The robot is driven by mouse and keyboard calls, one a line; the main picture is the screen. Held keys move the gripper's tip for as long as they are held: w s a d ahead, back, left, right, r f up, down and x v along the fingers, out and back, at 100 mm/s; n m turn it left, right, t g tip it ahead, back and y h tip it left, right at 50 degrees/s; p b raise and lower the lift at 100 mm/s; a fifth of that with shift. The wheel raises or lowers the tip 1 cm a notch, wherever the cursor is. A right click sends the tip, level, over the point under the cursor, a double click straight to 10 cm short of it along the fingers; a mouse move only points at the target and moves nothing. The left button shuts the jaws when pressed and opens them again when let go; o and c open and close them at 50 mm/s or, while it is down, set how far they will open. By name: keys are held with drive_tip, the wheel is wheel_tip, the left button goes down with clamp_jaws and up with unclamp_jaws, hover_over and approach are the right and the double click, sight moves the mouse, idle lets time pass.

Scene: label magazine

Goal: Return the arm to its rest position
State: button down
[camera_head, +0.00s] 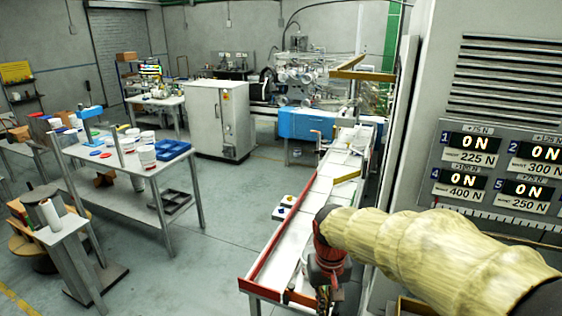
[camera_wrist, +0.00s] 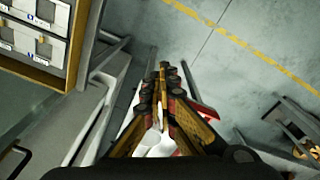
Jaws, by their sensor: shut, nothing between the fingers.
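My arm, in a pale yellow sleeve, reaches in from the right edge of the head view. It ends in my gripper (camera_head: 325,298), which hangs pointing down over the near end of the long white bench (camera_head: 285,240). In the wrist view my gripper (camera_wrist: 163,75) has its two orange-and-black fingers drawn together at the tips. No object shows between them. Part of the bench with its red edge (camera_wrist: 207,114) lies below the fingers. The lower part of my gripper is cut off by the bottom of the head view.
A work table (camera_head: 115,165) with tubs stands left. A grey cabinet (camera_head: 220,118) stands behind. Open floor (camera_head: 215,235) lies between table and bench.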

drive_tip(key=s+d+r+t+b, duration=0.1)
drive_tip(key=s+d+b, duration=0.1)
drive_tip(key=s, duration=0.4)
drive_tip(key=s+d+r+t+b, duration=0.1)
drive_tip(key=s+d+t+b, duration=0.1)
drive_tip(key=s, duration=0.4)
drive_tip(key=s+d+r+m+t+b, duration=0.1)
drive_tip(key=s+d+t+b, duration=0.1)
drive_tip(key=s+d, duration=0.2)
drive_tip(key=shift+s+r, duration=0.35)
drive_tip(key=shift+s, duration=1.05)
